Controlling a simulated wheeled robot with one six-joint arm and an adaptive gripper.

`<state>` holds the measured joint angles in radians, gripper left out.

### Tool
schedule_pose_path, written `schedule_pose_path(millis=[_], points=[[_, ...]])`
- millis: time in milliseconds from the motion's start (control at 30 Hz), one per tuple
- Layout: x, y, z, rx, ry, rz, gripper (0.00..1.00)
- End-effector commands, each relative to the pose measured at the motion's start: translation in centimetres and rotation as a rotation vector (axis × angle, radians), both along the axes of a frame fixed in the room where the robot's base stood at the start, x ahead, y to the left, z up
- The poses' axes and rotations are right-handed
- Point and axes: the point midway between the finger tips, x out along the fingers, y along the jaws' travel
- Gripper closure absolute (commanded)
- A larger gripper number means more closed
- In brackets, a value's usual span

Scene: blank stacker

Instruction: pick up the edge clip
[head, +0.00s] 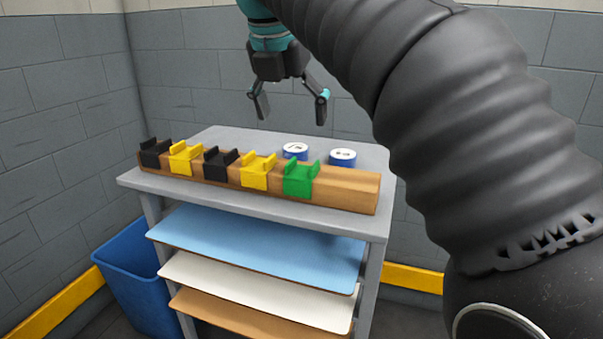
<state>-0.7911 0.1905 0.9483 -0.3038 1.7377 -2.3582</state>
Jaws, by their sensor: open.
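Several edge clips sit in a row on a brown wooden bar along the front of the grey table. From left to right they are a black clip (155,153), a yellow clip (184,157), a second black clip (219,164), a second yellow clip (257,171) and a green clip (300,180). My gripper (292,112) is open and empty, pointing down. It hangs in the air above the table, apart from the clips. No clip is hidden by it.
Two blue-and-white tape rolls (295,150) (342,157) stand behind the bar on the table (215,138). The wooden bar (345,190) is bare at its right end. Shelves below hold blue, white and brown sheets. A blue bin (138,290) stands at left. Grey walls close the corner.

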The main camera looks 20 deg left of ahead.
Motion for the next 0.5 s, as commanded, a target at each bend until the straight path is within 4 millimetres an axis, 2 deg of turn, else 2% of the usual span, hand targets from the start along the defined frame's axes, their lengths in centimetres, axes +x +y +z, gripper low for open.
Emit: schedule_pose_path(millis=[300,500], points=[[2.0,-0.3,-5.1,0.001,0.001,-0.004,0.12],[2.5,-0.3,-6.2,0.002,0.000,-0.003,0.12]])
